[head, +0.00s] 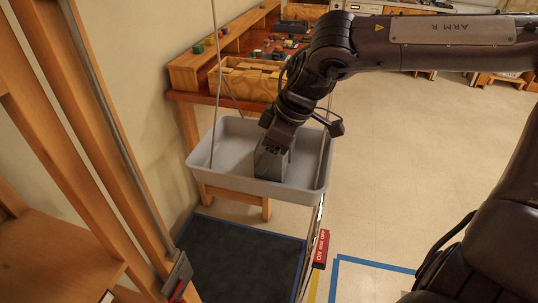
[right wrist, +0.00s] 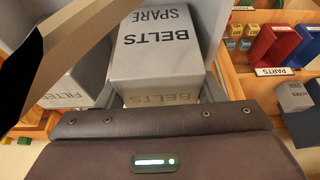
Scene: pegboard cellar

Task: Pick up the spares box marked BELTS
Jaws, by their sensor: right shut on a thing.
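The grey spares box marked BELTS (right wrist: 160,50) fills the middle of the right wrist view, with BELTS and SPARE on its top and BELTS again on the side nearest the camera. My right gripper (right wrist: 158,98) is shut on it, one finger on each side. In the head view the grey box (head: 271,164) is under my right gripper (head: 277,148), within the outline of a grey tray (head: 203,185). I cannot tell whether it touches the tray floor. My left gripper is not in view.
A second grey box (right wrist: 72,97), lettering partly hidden, lies left in the wrist view. A red bin (right wrist: 271,46) and a small grey box (right wrist: 294,97) are right. Thin rods rise beside the tray. A wooden frame (head: 70,130) stands left; floor (head: 420,170) right is clear.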

